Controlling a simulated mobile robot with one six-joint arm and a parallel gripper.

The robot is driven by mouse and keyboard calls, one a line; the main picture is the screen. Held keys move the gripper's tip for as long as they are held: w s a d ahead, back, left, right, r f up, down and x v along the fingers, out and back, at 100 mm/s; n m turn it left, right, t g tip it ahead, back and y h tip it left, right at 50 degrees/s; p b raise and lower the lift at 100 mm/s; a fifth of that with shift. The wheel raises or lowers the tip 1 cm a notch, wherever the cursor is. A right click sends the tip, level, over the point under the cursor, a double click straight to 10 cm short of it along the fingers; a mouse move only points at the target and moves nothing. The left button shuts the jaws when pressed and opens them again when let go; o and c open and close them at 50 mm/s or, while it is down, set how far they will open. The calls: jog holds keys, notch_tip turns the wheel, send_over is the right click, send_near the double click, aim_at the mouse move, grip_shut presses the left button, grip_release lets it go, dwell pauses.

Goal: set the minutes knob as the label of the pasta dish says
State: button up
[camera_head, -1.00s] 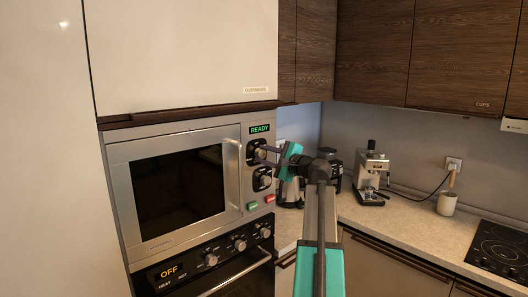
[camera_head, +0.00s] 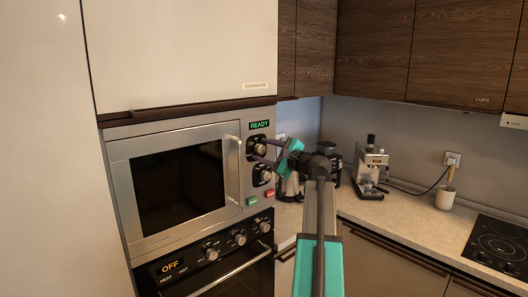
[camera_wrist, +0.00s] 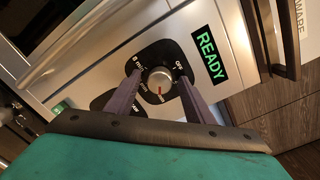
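The microwave (camera_head: 130,190) is built into the tall cabinet and its display (camera_head: 259,125) reads READY. Its upper knob (camera_head: 257,149) and lower knob (camera_head: 264,176) sit right of the door handle. My gripper (camera_head: 262,150) is at the upper knob. In the wrist view, the silver upper knob (camera_wrist: 160,82) with a red mark lies between my two fingers, which stand apart on either side of it with small gaps showing. The lower knob's dial plate (camera_wrist: 100,101) is partly behind one finger. The small dial print is not clearly readable. No pasta dish or its label is in view.
The microwave's door handle (camera_head: 232,170) stands out just left of the knobs. Green (camera_head: 252,201) and red (camera_head: 269,193) buttons sit below. An oven (camera_head: 220,270) is underneath. A coffee machine (camera_head: 371,170) and a kettle (camera_head: 289,186) stand on the counter at right.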

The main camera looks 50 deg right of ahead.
dwell(0.3)
jog(key=s+b, duration=0.4)
jog(key=s, duration=1)
jog(key=shift+a+r+b, duration=0.15)
jog(key=shift+a+b, duration=0.25)
jog(key=shift+w, duration=0.1)
